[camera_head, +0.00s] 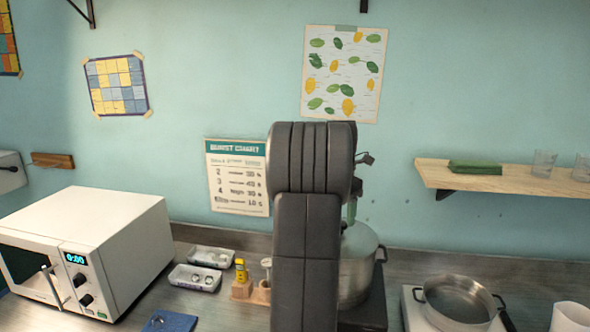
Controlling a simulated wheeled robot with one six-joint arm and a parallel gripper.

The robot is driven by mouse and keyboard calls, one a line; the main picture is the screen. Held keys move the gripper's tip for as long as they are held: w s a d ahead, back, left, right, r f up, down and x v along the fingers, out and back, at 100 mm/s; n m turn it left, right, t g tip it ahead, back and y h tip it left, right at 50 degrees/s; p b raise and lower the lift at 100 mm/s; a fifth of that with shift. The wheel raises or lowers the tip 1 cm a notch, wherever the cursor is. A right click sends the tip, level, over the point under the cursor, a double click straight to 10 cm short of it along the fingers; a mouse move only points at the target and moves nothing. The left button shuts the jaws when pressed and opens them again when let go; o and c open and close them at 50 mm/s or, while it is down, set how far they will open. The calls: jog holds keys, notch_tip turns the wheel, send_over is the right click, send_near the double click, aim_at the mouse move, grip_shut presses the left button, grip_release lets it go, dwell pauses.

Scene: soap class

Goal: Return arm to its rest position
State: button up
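My own dark grey arm (307,240) stands upright in the middle of the camera_head view, folded with a rounded joint at the top. It covers part of the counter and wall behind it. My gripper cannot be made out; it is hidden behind the arm or out of the picture. A small dark part (366,159) sticks out at the right of the upper joint, too small to identify.
A white microwave (90,240) stands at the left. A pan (458,300) and a wooden shelf (510,185) are further right.

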notch_tip(320, 180, down, 4)
jog(key=shift+d+f, duration=0.1)
jog(key=shift+r+p, duration=0.4)
jog(key=shift+r, duration=0.1)
jog(key=shift+f, duration=0.1)
